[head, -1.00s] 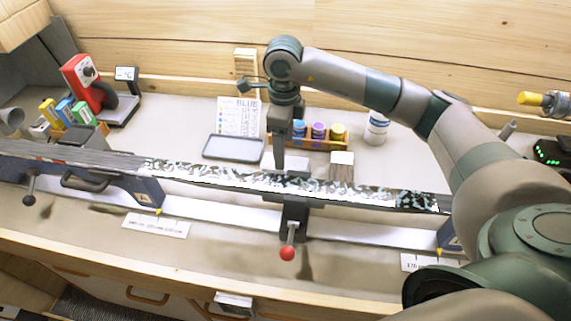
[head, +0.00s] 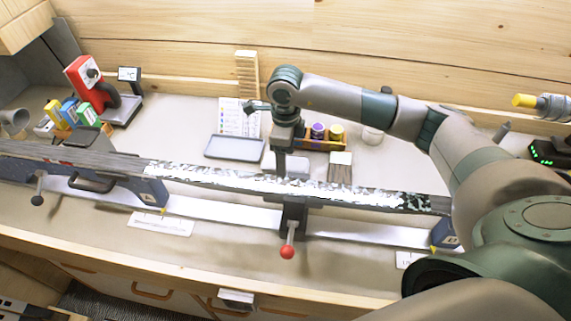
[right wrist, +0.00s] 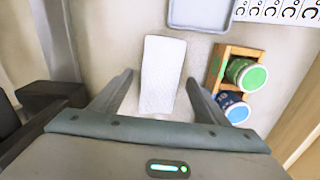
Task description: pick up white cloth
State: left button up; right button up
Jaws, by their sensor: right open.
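The white cloth (right wrist: 161,75) is a pale, narrow rectangle lying flat on the bench in the right wrist view. In the head view the white cloth (head: 296,164) lies behind the ski, partly hidden by my gripper. My right gripper (right wrist: 159,82) is open and empty, pointing down, with one finger on each side of the cloth. The fingertips are close to the cloth's long edges, but I cannot tell whether they touch the bench. In the head view my right gripper (head: 281,163) shows just behind the ski. My left gripper is not in view.
The ski (head: 231,180), flecked with white, crosses the bench in front of the cloth. A grey tray (head: 235,148) lies left of the cloth, a wooden rack (right wrist: 217,73) of jars stands close by, and a brush (head: 340,167) stands to the right.

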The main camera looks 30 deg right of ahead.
jog(key=c, duration=1.1)
jog(key=shift+r, duration=0.15)
